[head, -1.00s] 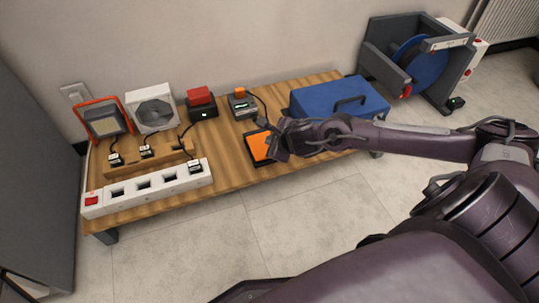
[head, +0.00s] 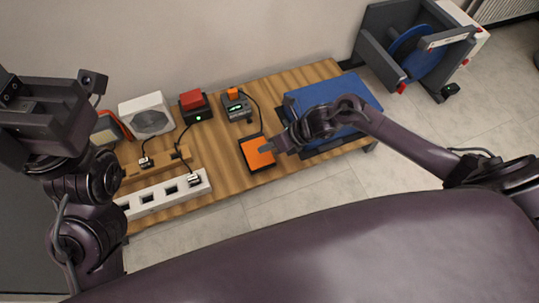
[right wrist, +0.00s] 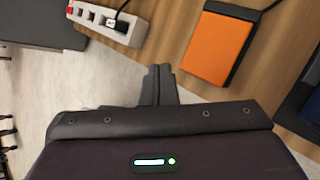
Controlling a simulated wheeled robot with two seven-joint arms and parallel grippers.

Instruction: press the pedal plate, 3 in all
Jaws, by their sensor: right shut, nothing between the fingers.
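The pedal plate (head: 257,152) is an orange pad in a black frame, lying on the wooden table near its front edge. It also shows at the upper right in the right wrist view (right wrist: 215,46). My right gripper (head: 268,147) overlaps the plate's right part in the head view. In the right wrist view its fingers (right wrist: 158,82) are together and empty, with the plate beyond and to the right, apart from them. Contact is not seen. My left gripper (head: 45,105) is raised at the left; its fingers cannot be made out.
A blue case (head: 352,98) stands right of the plate, under my right arm. A grey device with an orange button (head: 236,104), a red-topped box (head: 195,105), a white fan box (head: 147,116) and a white power strip (head: 170,190) are on the table. A blue reel (head: 415,55) stands right.

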